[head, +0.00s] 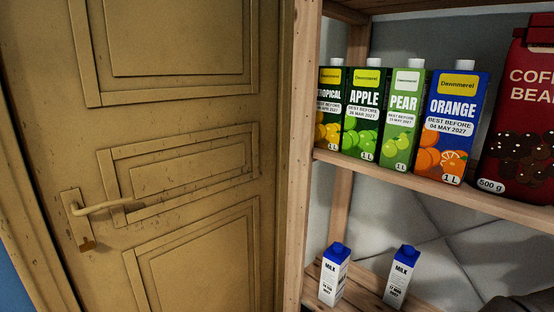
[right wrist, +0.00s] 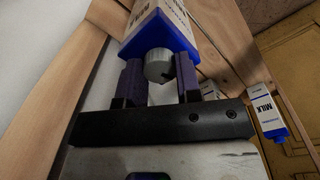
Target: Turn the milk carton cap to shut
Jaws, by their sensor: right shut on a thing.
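In the right wrist view a milk carton (right wrist: 168,25) with a blue top and a round grey cap (right wrist: 158,65) fills the upper middle. My right gripper (right wrist: 160,80) has its two purple fingers on either side of the cap and is shut on it. A small dark notch shows on the cap's right side. Whether the cap is tight cannot be told. This carton does not clearly show in the head view. My left gripper is in neither view.
Two other milk cartons, left (head: 334,274) and right (head: 399,277), stand on the lower wooden shelf. Juice cartons (head: 453,125) and a red coffee bag (head: 520,120) fill the upper shelf (head: 440,187). A wooden post (head: 300,150) separates the shelf from a closed door (head: 170,150).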

